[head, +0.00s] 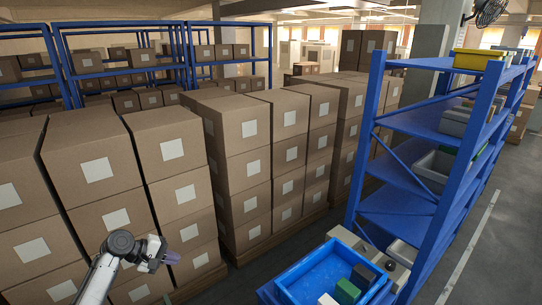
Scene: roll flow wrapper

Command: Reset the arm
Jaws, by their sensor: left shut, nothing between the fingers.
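My left arm comes in at the lower left, and my left gripper (163,256) is at its end, in front of the stacked cardboard boxes. The gripper is small in the view; its fingers point right and are shut with nothing held. My right gripper does not show in the head view.
Tall stacks of cardboard boxes (236,107) with white labels stand close behind my left gripper. A blue shelf rack (402,177) with bins stands at the right. A blue tray (309,272) at the bottom holds a green block (347,291) and other small blocks. Grey floor (468,240) lies open at the lower right.

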